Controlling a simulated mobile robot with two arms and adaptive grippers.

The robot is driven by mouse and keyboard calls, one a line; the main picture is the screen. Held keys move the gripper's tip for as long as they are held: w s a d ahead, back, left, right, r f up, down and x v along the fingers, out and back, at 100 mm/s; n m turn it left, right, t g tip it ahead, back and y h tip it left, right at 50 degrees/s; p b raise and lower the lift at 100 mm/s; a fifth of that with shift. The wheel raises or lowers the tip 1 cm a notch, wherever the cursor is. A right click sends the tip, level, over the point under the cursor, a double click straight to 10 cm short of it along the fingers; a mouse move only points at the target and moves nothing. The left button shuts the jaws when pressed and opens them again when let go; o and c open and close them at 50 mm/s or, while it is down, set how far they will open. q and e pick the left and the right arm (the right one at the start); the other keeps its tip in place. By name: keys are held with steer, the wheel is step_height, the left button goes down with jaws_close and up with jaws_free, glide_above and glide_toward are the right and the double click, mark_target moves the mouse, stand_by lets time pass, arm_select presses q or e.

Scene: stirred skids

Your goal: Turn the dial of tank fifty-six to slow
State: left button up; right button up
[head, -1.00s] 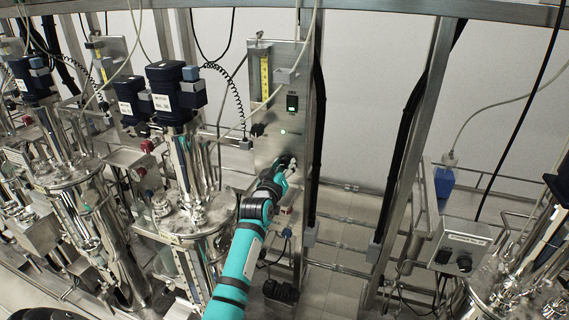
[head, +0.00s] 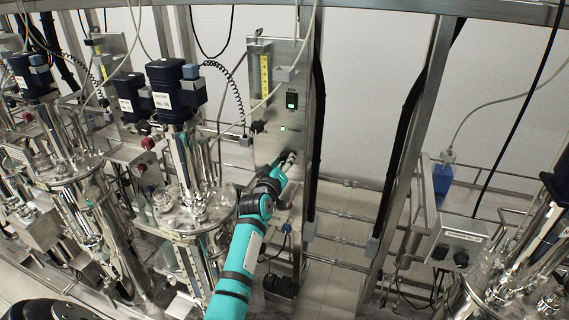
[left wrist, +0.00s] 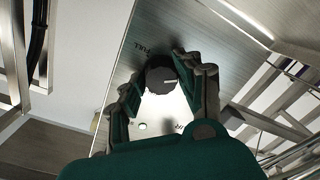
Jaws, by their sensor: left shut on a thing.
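A steel control panel (head: 268,140) stands behind the tank with the dark blue motor. My left gripper (head: 288,157) is at the panel's lower right part, below a small green light. In the left wrist view, a round dark dial (left wrist: 160,72) with a pale mark on its lower right sits on the panel plate (left wrist: 165,113). My left gripper's fingers (left wrist: 158,84) are on both sides of the dial and shut on it. "FULL" is printed up and left of it; lettering at lower right is partly hidden. In the head view the gripper hides the dial. My right gripper is not seen.
The tank's motor (head: 174,90) and steel lid (head: 192,215) stand left of my arm; the motor label is too small to read. A steel post (head: 408,140) and a two-knob control box (head: 457,243) are on the right. A hose crosses the panel's front.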

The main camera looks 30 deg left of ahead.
arm_select(q)
steer(key=o, duration=1.1)
steer(key=shift+f, duration=0.1)
steer(key=shift+o, duration=0.2)
steer(key=v, duration=1.2)
steer(key=shift+f, duration=0.1)
